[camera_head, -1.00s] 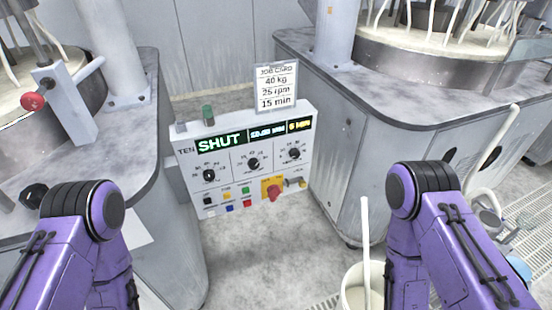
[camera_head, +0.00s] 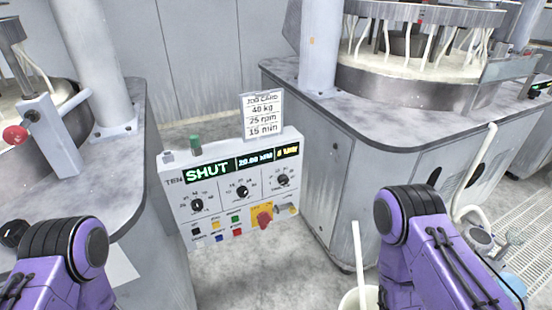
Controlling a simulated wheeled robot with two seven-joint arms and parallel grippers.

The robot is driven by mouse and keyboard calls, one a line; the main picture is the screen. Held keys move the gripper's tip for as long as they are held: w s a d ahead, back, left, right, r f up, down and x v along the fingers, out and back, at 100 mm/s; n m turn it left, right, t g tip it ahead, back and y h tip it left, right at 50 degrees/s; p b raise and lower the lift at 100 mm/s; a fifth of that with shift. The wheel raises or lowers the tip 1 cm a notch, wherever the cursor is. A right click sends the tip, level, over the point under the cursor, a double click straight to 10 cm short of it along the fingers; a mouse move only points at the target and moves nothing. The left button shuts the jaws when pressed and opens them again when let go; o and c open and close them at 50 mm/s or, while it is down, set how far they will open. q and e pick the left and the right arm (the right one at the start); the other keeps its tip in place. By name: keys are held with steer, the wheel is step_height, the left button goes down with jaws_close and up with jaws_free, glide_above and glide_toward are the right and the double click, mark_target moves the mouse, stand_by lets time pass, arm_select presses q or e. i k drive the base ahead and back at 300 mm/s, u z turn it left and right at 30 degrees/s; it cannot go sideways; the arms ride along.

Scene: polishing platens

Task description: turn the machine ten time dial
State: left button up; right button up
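The control panel (camera_head: 215,180) of machine TEN stands between two machines, at the middle of the head view. Its display (camera_head: 207,172) reads SHUT in green, with smaller readouts to the right that are hard to read. Below are three black dials: left (camera_head: 197,205), middle (camera_head: 242,192) and right (camera_head: 283,180); their labels are too small to read. A job card (camera_head: 262,115) above the panel reads 40 kg, 25 rpm, 15 min. Both of my purple arms show at the lower left and lower right, apart from the panel. Neither gripper is in view.
Small coloured buttons and a red knob on yellow (camera_head: 264,218) sit under the dials. A green lamp (camera_head: 195,142) tops the panel. Grey machine cabinets flank it, the right one (camera_head: 375,140) with a round platen. A white bucket (camera_head: 352,303) with a stick stands at bottom centre.

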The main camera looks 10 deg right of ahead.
mark_target(283, 181)
steer(key=z, duration=0.55)
steer(key=k, duration=0.65)
steer(key=z, duration=0.9)
steer(key=i, duration=0.85)
steer(key=u, duration=0.3)
